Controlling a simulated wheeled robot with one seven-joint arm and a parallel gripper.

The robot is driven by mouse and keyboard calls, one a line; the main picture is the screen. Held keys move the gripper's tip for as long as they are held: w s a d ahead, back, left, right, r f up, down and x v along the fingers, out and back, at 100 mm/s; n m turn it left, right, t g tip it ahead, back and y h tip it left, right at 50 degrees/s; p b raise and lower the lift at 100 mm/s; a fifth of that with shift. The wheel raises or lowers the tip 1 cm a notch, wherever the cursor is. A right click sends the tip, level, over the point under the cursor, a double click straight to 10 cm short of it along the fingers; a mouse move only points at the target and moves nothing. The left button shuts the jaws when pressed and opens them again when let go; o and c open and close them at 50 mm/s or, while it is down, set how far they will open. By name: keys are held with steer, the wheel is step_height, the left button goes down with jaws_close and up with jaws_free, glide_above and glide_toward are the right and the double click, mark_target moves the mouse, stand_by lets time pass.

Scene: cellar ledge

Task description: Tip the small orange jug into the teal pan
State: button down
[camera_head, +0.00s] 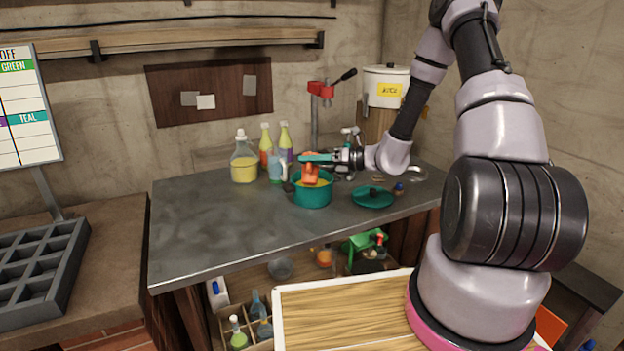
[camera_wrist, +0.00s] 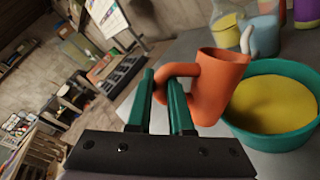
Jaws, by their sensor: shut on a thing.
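The small orange jug (camera_head: 311,174) is at the teal pan (camera_head: 313,193) on the dark counter, overlapping its rim from the head camera. In the wrist view the jug (camera_wrist: 219,88) has its mouth toward the top and leans a little to the right, beside the pan (camera_wrist: 270,138). Yellow contents (camera_wrist: 272,104) fill much of the pan. My gripper (camera_head: 318,158) comes in from the right. Its teal fingers (camera_wrist: 162,92) are shut on the jug's loop handle. The inside of the jug is hidden, and no stream shows.
A teal lid (camera_head: 373,197) lies right of the pan. A yellow flask (camera_head: 244,164) and several bottles (camera_head: 284,143) stand close behind and left. The counter's left half (camera_head: 200,222) is clear.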

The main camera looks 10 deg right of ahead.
steer(key=shift+w+f+m, duration=0.15)
steer(key=shift+w+m, duration=0.2)
steer(key=shift+m, duration=0.35)
steer(key=shift+w+d+f+m, duration=0.1)
steer(key=shift+w+m, duration=0.05)
steer(key=shift+m, duration=0.25)
steer(key=shift+w+r+m+g, duration=0.1)
steer(key=shift+r+m+g, duration=0.1)
steer(key=shift+m+g, duration=0.15)
steer(key=shift+w+r+m, duration=0.15)
steer(key=shift+r+m, duration=0.15)
steer(key=shift+m, duration=0.05)
steer(key=shift+w+d+f+m+g, duration=0.15)
steer(key=shift+w+f+m+g, duration=0.25)
steer(key=shift+m, duration=0.3)
stand_by(0.4)
steer(key=shift+w+d+r+m, duration=0.15)
steer(key=shift+w+r+m, duration=0.25)
steer(key=shift+w, duration=0.15)
steer(key=shift+w, duration=0.25)
